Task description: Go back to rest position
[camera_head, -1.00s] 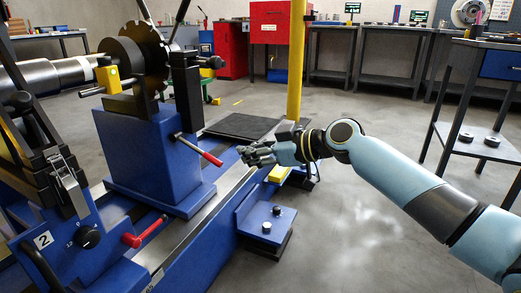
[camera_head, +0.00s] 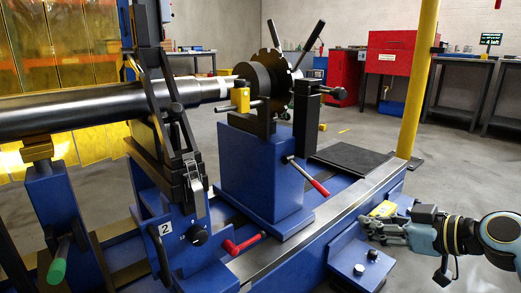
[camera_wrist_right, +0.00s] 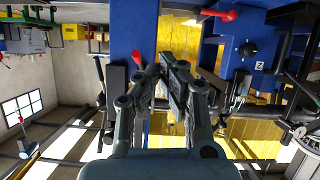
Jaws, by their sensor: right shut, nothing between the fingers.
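My right gripper (camera_head: 366,228) is at the lower right of the head view, beside the blue machine base (camera_head: 300,262), its arm coming in from the right edge. It is empty. In the right wrist view its two dark fingers (camera_wrist_right: 168,64) converge with their tips together. A blue block with dark knobs (camera_head: 358,262) lies just below the gripper in the head view, and a yellow piece (camera_head: 383,209) shows just above it. I cannot tell whether the gripper touches either. My left gripper is in neither view.
A long dark shaft with a disc rotor (camera_head: 270,70) lies across the blue pedestals. Red-handled levers (camera_head: 310,178) stick out towards the right arm's side. A yellow post (camera_head: 417,85) stands behind the gripper. Grey floor (camera_head: 430,190) is open beyond the machine.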

